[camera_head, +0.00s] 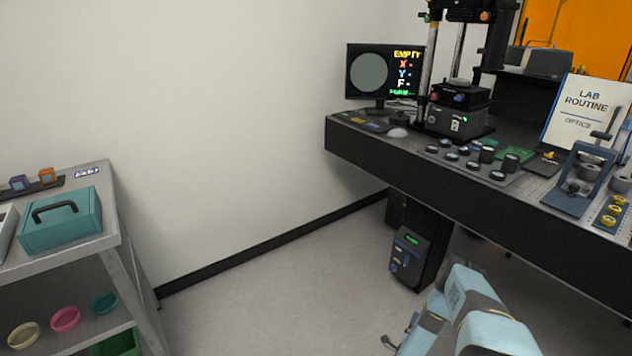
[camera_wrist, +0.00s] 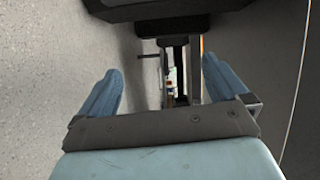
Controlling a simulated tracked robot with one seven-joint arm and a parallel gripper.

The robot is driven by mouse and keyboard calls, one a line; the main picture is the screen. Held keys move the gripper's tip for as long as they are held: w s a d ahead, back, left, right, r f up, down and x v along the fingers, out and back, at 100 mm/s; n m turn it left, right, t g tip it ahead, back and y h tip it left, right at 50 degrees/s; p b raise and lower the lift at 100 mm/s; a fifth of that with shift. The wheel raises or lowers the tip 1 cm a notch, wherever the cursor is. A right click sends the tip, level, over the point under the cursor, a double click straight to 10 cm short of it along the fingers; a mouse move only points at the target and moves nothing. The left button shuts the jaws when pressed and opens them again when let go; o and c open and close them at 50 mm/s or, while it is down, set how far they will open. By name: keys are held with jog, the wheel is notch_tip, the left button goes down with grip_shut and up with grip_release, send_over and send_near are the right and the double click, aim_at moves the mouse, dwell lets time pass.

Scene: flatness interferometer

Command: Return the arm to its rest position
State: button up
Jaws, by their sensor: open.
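My arm (camera_head: 485,318) shows at the bottom right of the head view, low in front of the long dark bench. My gripper (camera_wrist: 163,85) shows in the wrist view with its two blue fingers wide apart. Nothing is held between the fingers. Beyond them the wrist view shows a dark overhanging shape at the top, a grey upright frame and pale floor at the left. My fingertips are not clear in the head view.
The optics bench (camera_head: 440,178) carries an interferometer (camera_head: 458,120), a monitor (camera_head: 384,75) and several dark round parts. A black floor unit (camera_head: 410,258) stands below. A grey cart (camera_head: 95,250) with a teal case (camera_head: 60,222) stands left. Floor between is clear.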

jog(key=w+r+n+g+y, duration=0.1)
jog(key=w+r+n+y, duration=0.15)
jog(key=w+r, duration=0.95)
jog(key=w+r+n+y, duration=0.2)
jog(key=w+r+n, duration=0.2)
jog(key=w+r, duration=0.85)
jog(key=s+a+r+n+g+y, duration=0.1)
jog(key=a+r+n, duration=0.2)
jog(key=r, duration=1.3)
jog(key=s+a+r+n+g+y, duration=0.1)
jog(key=s+a+r+n+y, duration=0.15)
jog(key=r, duration=1.35)
jog(key=s+a+r+n+g, duration=0.2)
jog(key=s+a+r+n, duration=0.15)
jog(key=s+r, duration=0.75)
jog(key=s+a+r+n+g, duration=0.1)
jog(key=s+a+r+n, duration=0.25)
jog(key=s+r, duration=0.75)
jog(key=s+a+r+n+g, duration=0.1)
jog(key=s+r+n, duration=0.1)
jog(key=s, duration=1.3)
jog(key=s+a+r+n+g, duration=0.2)
jog(key=s+r, duration=0.1)
jog(key=s, duration=1.3)
jog(key=shift+r+g, duration=0.3)
jog(key=shift+r, duration=0.05)
